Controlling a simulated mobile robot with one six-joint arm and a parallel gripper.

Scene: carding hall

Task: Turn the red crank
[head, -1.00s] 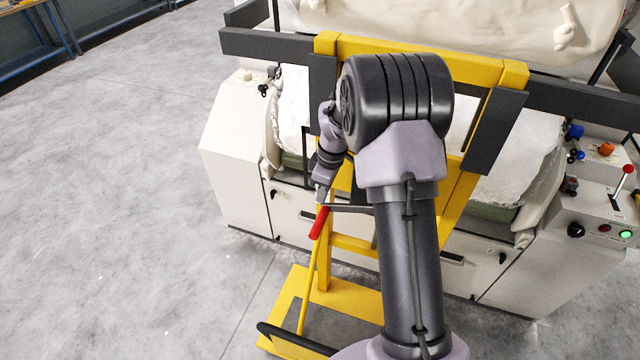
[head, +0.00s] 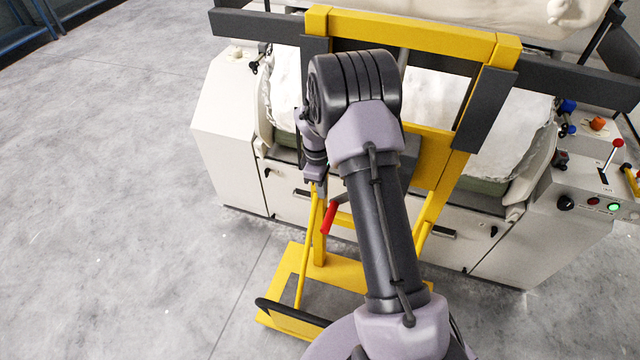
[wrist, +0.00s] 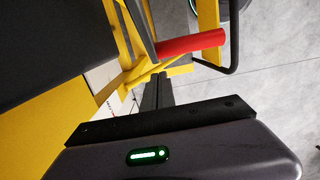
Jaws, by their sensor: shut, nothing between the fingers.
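The red crank handle (head: 329,218) is a red cylinder on the yellow lift frame (head: 411,37), at the end of a dark crank arm that is mostly hidden behind my arm. It also shows in the wrist view as a red bar (wrist: 190,45) lying across the top, just beyond my fingertips. My gripper (head: 317,188) is above and slightly left of the handle in the head view. In the wrist view my gripper's fingers (wrist: 160,80) are shut together and empty, close to the handle's left end. I cannot tell whether they touch it.
A cream carding machine (head: 235,150) with white fibre stands behind the frame. A control panel (head: 590,205) with knobs and a red-tipped lever is at the right. A black bar (head: 290,310) curves over the frame's foot. Grey floor at the left is clear.

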